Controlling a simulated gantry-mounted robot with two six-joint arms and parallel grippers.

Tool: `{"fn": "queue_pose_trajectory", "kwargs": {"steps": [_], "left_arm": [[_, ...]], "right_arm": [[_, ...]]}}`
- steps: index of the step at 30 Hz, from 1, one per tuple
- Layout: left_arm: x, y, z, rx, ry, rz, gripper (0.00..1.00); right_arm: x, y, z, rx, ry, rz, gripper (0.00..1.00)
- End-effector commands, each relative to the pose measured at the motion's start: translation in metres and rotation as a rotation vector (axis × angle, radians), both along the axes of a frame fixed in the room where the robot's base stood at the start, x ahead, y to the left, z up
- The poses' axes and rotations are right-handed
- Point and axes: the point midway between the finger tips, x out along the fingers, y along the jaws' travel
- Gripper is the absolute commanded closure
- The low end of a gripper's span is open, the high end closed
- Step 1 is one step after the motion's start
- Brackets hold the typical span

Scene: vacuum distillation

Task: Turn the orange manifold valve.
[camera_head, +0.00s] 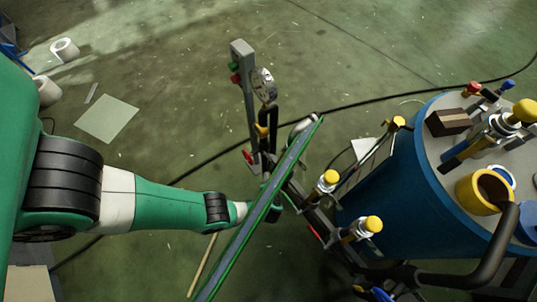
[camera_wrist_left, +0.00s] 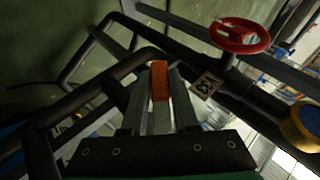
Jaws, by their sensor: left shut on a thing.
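The orange manifold valve (camera_wrist_left: 160,78) shows in the left wrist view as a small upright orange handle among dark pipes. My left gripper (camera_wrist_left: 161,98) has its two grey fingers on either side of the handle and is shut on it. In the head view my left arm reaches in from the left, and its wrist ends at the dark pipework. There the fingertips and the orange handle are hidden or too small to make out. My right gripper is in neither view.
A long dark bar with green edges (camera_head: 262,212) crosses in front of my left wrist. A blue drum (camera_head: 400,195) with yellow-capped fittings stands at the right. A red handwheel (camera_wrist_left: 240,36) sits on a pipe near the valve. A grey post (camera_head: 246,100) stands behind.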

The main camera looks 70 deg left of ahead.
Motion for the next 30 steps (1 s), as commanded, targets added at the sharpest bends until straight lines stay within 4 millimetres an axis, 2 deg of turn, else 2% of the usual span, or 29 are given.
{"fn": "queue_pose_trajectory", "kwargs": {"steps": [1, 25, 26, 30], "left_arm": [[-0.0031, -0.0002, -0.0043, 0.010, 0.015, -0.002, 1.00], [-0.0051, 0.0022, 0.0009, 0.078, 0.034, -0.008, 1.00], [-0.0050, 0.0022, 0.0009, 0.078, 0.034, -0.008, 0.67], [-0.0045, 0.0022, 0.0015, 0.079, 0.033, -0.008, 0.43]], "right_arm": [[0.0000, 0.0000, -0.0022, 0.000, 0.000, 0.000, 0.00], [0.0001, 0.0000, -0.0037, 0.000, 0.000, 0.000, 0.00], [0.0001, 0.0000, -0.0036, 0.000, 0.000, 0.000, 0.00], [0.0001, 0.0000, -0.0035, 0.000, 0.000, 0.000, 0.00]]}}
